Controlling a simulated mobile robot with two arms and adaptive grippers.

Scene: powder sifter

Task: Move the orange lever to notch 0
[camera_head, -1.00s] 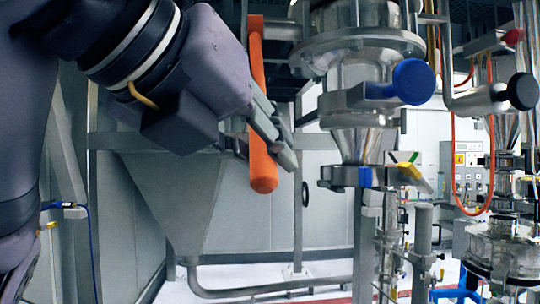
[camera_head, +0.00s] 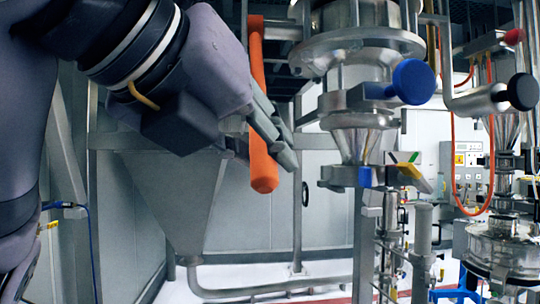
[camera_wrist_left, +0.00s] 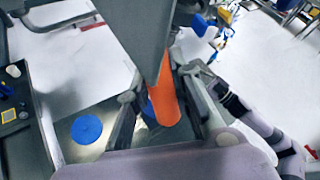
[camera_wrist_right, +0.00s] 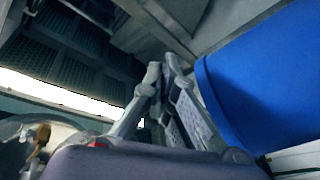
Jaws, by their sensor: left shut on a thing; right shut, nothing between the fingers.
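The orange lever (camera_head: 264,172) hangs nearly upright in the head view, a long bar with a rounded lower end. My left gripper (camera_head: 276,143) is shut on its lower half, with the rounded end sticking out below the fingers. In the left wrist view the lever (camera_wrist_left: 165,108) lies between the fingers of my left gripper (camera_wrist_left: 165,95), and a grey part covers some of it. My right gripper (camera_wrist_right: 163,75) shows only in the right wrist view, shut and empty, beside a large blue surface (camera_wrist_right: 270,75). No notch marks can be made out.
A steel sifter column with a blue round knob (camera_head: 413,81) stands right of the lever. A handle with a black knob (camera_head: 522,91) is further right. A grey hopper (camera_head: 180,200) is behind the lever. Open floor shows below.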

